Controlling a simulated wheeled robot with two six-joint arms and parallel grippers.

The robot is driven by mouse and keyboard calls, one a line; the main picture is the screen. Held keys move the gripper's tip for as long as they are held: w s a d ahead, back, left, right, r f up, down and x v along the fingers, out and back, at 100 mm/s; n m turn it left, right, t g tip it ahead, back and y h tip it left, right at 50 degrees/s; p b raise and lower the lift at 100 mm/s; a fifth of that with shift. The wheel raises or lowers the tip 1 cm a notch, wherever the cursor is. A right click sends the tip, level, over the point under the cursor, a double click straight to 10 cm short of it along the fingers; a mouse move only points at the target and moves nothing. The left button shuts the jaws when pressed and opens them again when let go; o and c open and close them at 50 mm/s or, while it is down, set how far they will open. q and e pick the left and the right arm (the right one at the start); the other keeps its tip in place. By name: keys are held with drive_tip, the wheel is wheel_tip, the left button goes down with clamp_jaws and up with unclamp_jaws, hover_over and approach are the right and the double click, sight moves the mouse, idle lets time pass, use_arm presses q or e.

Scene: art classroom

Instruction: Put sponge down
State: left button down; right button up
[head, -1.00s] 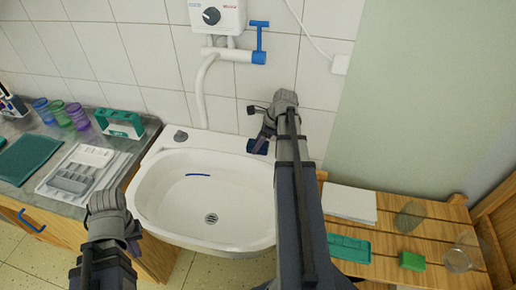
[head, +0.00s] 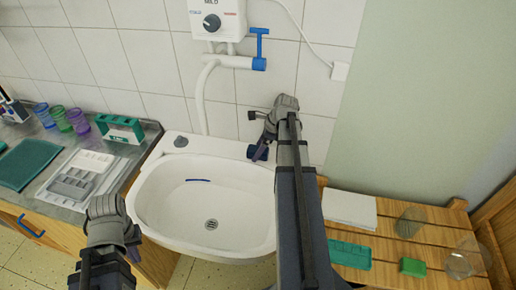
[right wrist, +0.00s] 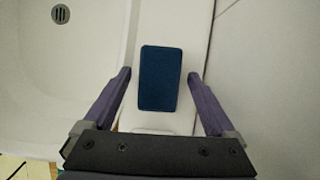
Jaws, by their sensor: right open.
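The dark blue sponge (right wrist: 160,78) lies flat on the white ledge of the sink (right wrist: 145,118) in the right wrist view. It also shows at the sink's back right corner in the head view (head: 252,152), partly covered by my right gripper (head: 263,145). My right gripper, seen in the right wrist view too (right wrist: 159,78), is open. Its purple fingers stand on either side of the sponge with a gap at each side. My left gripper (head: 133,240) hangs low by the sink's front left rim, apart from the sponge. Its fingertips are too hidden to judge.
A blue-handled tap (head: 258,63) and tiled wall are behind the sink. A wooden bench (head: 400,240) at right bears a green tray (head: 349,256), a green block (head: 412,267) and clear glasses (head: 463,264). The counter at left holds coloured cups (head: 77,121) and a grey tray (head: 80,180).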

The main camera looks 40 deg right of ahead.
sight(267, 150)
drive_tip(key=p+v, duration=0.5)
drive_tip(key=v, duration=0.2)
drive_tip(key=shift+d+p, duration=0.2)
drive_tip(key=shift+p, duration=0.1)
drive_tip(key=shift+f, duration=0.1)
